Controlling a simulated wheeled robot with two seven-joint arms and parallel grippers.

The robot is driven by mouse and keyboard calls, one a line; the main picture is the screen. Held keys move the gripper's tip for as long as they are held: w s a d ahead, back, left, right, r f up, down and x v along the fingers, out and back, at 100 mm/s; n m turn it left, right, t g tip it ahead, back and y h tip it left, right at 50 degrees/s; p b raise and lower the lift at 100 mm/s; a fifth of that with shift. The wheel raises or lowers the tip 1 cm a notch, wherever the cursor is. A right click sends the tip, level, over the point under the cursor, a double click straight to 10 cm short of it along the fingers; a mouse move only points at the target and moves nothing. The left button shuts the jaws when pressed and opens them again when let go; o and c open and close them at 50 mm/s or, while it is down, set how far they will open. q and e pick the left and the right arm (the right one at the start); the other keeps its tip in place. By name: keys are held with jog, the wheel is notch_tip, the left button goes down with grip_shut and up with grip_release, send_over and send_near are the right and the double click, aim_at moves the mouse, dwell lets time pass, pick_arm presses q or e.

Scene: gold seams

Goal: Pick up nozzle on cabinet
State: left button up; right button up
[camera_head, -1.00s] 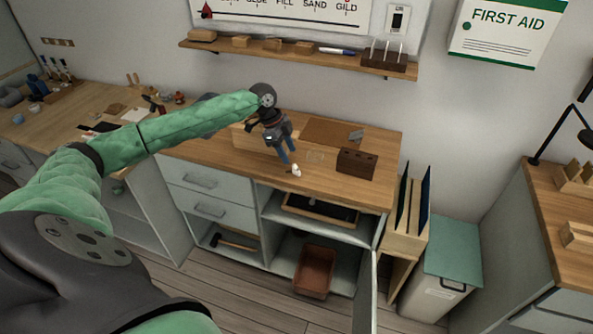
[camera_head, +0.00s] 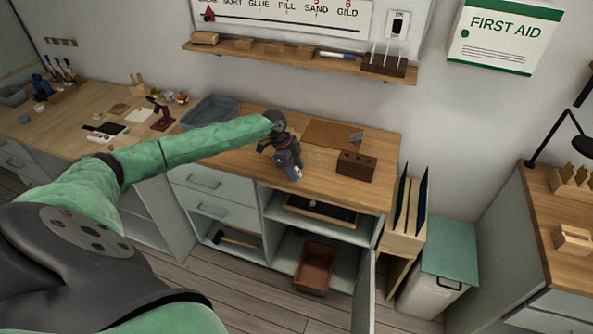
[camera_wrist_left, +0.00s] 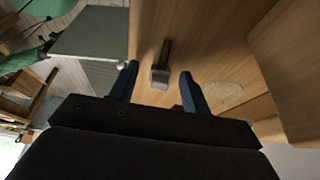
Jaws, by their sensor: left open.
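My left gripper (camera_head: 292,170) is over the front part of the wooden cabinet top (camera_head: 335,187), pointing down. In the left wrist view its two blue fingers (camera_wrist_left: 158,88) are open and apart. A small piece with a dark brown stem and a pale grey end, which I take for the nozzle (camera_wrist_left: 160,76), lies on the wood and shows between the fingers. It is not gripped. In the head view the fingers hide most of it. Only a whitish bit shows at the fingertips. My right gripper is not in view.
A dark block with holes (camera_head: 356,165) stands right of the gripper. A brown mat (camera_head: 325,133) lies behind. A blue-grey bin (camera_head: 209,111) stands at the back left. The cabinet's open door (camera_head: 366,290) juts out in front. A shelf (camera_head: 290,58) runs along the wall.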

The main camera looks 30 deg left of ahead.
pick_arm(q)
jog(key=shift+f, duration=0.15)
grip_shut()
jog(key=shift+r, duration=0.2)
